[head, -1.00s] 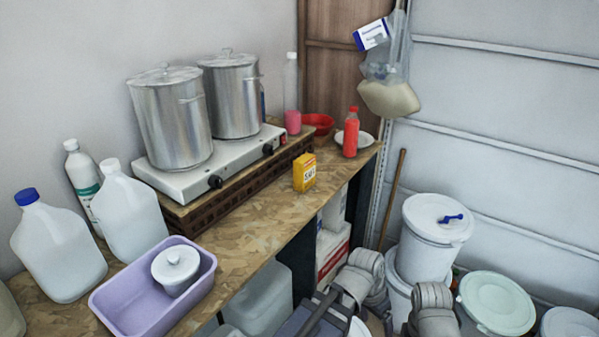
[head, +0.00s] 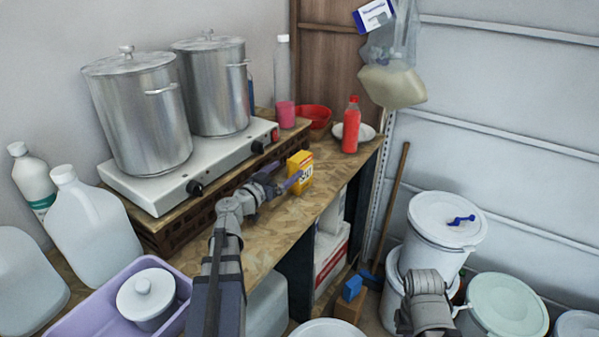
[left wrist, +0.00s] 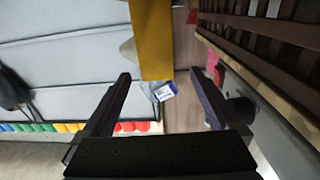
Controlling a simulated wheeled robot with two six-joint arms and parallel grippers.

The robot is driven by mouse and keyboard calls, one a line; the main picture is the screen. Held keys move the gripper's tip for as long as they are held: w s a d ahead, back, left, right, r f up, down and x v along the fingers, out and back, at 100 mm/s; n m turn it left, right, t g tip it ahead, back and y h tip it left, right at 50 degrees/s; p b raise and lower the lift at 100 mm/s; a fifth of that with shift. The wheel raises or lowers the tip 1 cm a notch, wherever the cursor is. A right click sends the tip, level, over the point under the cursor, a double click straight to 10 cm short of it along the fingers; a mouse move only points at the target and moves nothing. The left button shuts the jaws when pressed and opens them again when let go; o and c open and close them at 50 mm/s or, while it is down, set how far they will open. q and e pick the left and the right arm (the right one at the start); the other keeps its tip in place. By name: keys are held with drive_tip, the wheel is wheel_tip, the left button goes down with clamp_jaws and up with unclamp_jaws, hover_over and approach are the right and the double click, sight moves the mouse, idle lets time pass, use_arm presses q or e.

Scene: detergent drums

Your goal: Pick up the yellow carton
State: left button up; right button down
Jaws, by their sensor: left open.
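The yellow carton (head: 301,173) stands upright on the wooden bench, near its front edge. My left gripper (head: 285,181) is at the carton's near left side in the head view, level with it. In the left wrist view the carton (left wrist: 152,40) shows as a yellow strip at the top centre. The open jaws of the left gripper (left wrist: 160,78) lie to either side of its line, with a gap on both sides. I cannot tell how far it sits between the fingers.
A hot plate (head: 150,190) with two steel pots stands left of the carton. A red bottle (head: 351,127) and a red bowl (head: 314,115) are behind it. A lilac tub (head: 70,320) is at the near left. White drums (head: 440,235) stand on the floor at right.

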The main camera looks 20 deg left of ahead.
sight(308, 152)
use_arm(q)
drive_tip(key=shift+s+d+r, duration=0.1)
drive_tip(key=shift+w+r, duration=0.1)
drive_tip(key=shift+w, duration=0.1)
drive_tip(key=shift+w+d, duration=0.2)
drive_tip(key=shift+w, duration=0.8)
drive_tip(key=shift+w+d+r, duration=0.1)
drive_tip(key=shift+w+d, duration=0.05)
drive_tip(key=shift+w, duration=0.75)
drive_tip(key=shift+w+d, duration=0.2)
drive_tip(key=shift+w, duration=0.65)
drive_tip(key=shift+w+d+r, duration=0.1)
drive_tip(key=shift+w+d, duration=0.05)
drive_tip(key=shift+w, duration=0.75)
drive_tip(key=shift+s, duration=0.1)
clamp_jaws()
drive_tip(key=shift+p, duration=0.3)
